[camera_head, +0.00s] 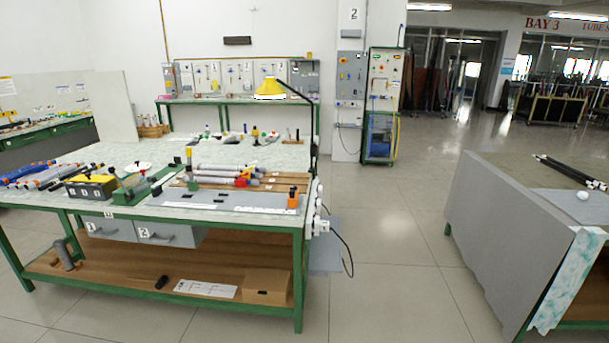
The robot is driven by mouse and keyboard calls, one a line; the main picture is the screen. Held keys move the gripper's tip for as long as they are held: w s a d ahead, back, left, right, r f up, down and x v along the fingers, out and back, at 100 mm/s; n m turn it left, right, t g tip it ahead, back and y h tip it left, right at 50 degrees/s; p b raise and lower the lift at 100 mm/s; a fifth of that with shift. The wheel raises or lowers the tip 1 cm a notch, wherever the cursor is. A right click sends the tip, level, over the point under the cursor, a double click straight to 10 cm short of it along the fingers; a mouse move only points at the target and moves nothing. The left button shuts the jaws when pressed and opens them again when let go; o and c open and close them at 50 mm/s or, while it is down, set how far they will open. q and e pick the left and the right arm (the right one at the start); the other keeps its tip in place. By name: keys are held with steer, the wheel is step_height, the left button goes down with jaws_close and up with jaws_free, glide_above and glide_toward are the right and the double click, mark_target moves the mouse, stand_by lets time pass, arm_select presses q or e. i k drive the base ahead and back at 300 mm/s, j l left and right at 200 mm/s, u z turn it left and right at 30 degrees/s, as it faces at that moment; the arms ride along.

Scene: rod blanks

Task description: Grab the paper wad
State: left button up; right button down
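A small white round thing (583,195), which looks like the paper wad, sits on top of the right-hand table (500,180), near the right edge of the view. It rests on a pale grey surface (568,207) and nothing touches it from above. It is small in the picture, so its creases cannot be made out. Neither of my grippers is in view, so their state is hidden.
Black rods (570,171) lie behind the wad. A grey panel (487,240) covers the table's near side, and a teal-and-white sheet (566,280) hangs at its corner. A cluttered green-framed workbench (200,221) stands left. Clear floor (400,260) lies between them.

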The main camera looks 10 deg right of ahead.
mark_target(581, 195)
steer(key=i+z, duration=0.4)
steer(key=i+j+z, duration=0.1)
steer(key=i+z, duration=0.3)
steer(key=i+j+z, duration=0.35)
steer(key=i+l+z, duration=0.2)
steer(key=i+z, duration=0.2)
steer(key=i, duration=0.25)
steer(key=i+z, duration=0.35)
steer(key=i, duration=0.35)
steer(key=i+j+z, duration=0.2)
steer(key=i+z, duration=0.2)
steer(key=i, duration=0.25)
